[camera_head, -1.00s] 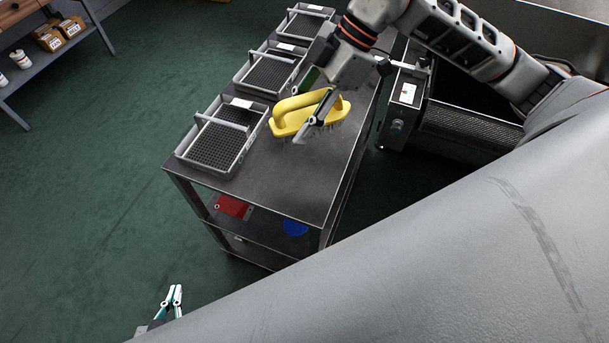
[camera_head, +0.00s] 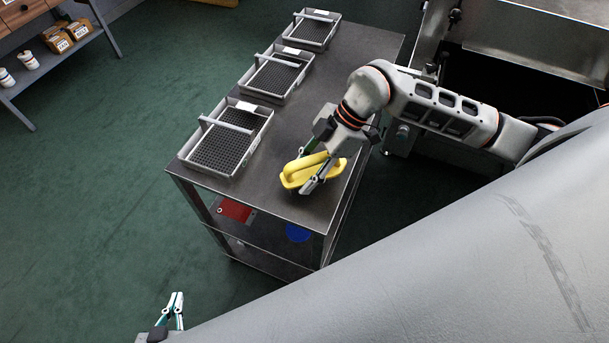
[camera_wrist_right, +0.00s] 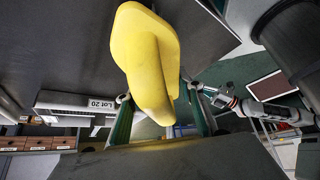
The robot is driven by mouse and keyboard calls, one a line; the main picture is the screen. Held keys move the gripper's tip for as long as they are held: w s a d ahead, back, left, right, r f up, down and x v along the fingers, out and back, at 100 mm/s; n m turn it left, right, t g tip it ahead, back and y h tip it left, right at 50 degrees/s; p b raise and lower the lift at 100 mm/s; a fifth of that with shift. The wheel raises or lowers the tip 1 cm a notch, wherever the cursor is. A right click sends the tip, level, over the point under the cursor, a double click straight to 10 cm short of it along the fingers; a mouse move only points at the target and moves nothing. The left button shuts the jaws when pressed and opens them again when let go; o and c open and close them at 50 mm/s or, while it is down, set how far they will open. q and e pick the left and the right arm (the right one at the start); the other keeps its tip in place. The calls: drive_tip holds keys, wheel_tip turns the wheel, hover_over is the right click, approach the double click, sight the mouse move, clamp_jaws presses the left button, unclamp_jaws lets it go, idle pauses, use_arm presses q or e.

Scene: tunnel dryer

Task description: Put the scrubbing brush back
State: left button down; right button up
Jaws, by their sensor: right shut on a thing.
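The scrubbing brush (camera_head: 296,180) is yellow with a loop handle. It is at the near right end of the dark metal table (camera_head: 262,192), handle up and bristle side down. I cannot tell whether its bristles touch the tabletop. My right gripper (camera_head: 308,172) is shut on its handle from above. In the right wrist view the brush (camera_wrist_right: 143,55) fills the space between the fingers, and its bristles are hidden.
Grey mesh-bottomed trays with handles stand along the table's left side; the nearest tray (camera_head: 207,174) is left of the brush. A red item (camera_head: 235,210) and a blue round item (camera_head: 298,233) lie on the lower shelf. The tabletop behind the brush is mostly clear.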

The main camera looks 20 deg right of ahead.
sight(322, 155)
drive_tip(key=shift+f, duration=0.65)
drive_tip(key=o, duration=1.1)
drive_tip(key=shift+f, duration=0.1)
drive_tip(key=v, duration=1.2)
